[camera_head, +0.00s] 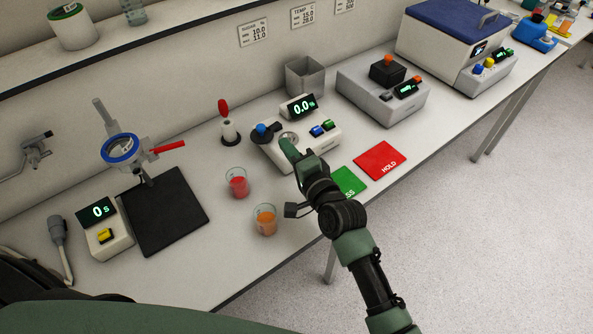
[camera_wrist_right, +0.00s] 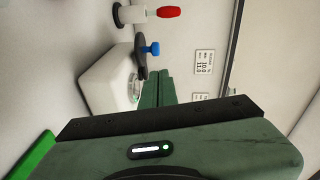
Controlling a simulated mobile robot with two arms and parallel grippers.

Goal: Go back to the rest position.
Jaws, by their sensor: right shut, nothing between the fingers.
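My right gripper (camera_head: 287,146) reaches in from the lower right over the bench. Its green fingers are shut and hold nothing. Its fingertips are at the white meter (camera_head: 322,142), which has a display reading 0.0; I cannot tell whether they touch it. In the right wrist view the shut fingers (camera_wrist_right: 160,86) point toward the meter (camera_wrist_right: 108,82) and the wall. My left gripper is not in view.
Beakers with red liquid (camera_head: 238,188) and orange liquid (camera_head: 265,221) stand left of my right arm, close to it. A green card (camera_head: 350,181), partly hidden by my arm, and a red HOLD card (camera_head: 380,160) lie at the front edge. A black-based stand (camera_head: 168,215) is left.

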